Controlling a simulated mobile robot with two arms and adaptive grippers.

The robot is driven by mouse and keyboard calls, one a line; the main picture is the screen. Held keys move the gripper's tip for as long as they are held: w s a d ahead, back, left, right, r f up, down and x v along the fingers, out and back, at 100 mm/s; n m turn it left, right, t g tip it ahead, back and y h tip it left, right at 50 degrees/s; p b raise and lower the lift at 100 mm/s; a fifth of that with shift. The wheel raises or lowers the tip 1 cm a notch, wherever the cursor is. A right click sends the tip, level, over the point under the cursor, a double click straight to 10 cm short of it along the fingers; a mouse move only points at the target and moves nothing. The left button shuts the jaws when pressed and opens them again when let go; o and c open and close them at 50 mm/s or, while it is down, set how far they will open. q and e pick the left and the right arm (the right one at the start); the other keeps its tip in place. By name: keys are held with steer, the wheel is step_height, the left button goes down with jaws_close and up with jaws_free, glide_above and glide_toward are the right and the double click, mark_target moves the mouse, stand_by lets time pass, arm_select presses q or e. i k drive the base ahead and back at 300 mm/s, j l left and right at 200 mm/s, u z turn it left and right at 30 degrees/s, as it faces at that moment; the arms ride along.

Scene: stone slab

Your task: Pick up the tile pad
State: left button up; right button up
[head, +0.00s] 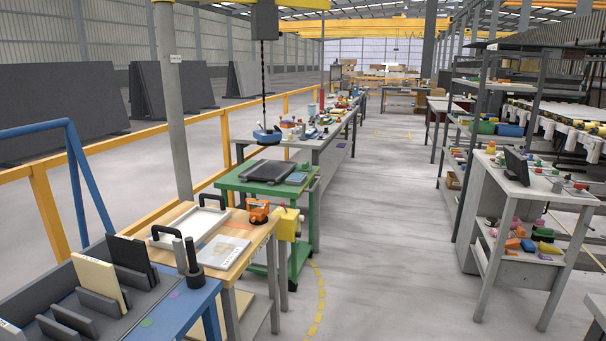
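I cannot tell for sure which thing is the tile pad. A flat, pale grey-white pad or sheet (222,253) lies on the wooden-topped table (192,267) at the lower left, close to its front edge. In the blue rack at the lower left, a cream tile (97,280) and a dark tile (130,256) lean upright in slots. Neither of my grippers shows in the head view.
The wooden table also holds a white tray (204,222) with black handles and an orange tool (258,211). A green cart (240,178) stands behind it. Grey shelving (478,140) and a bench (520,190) stand on the right. The central aisle floor (390,230) is clear.

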mark_target(305, 169)
steer(key=i+l+z, duration=0.2)
steer(key=i, duration=0.3)
steer(key=i+l, duration=0.1)
steer(key=i, duration=1.05)
steer(key=i+l+z, duration=0.1)
steer(key=i, duration=1)
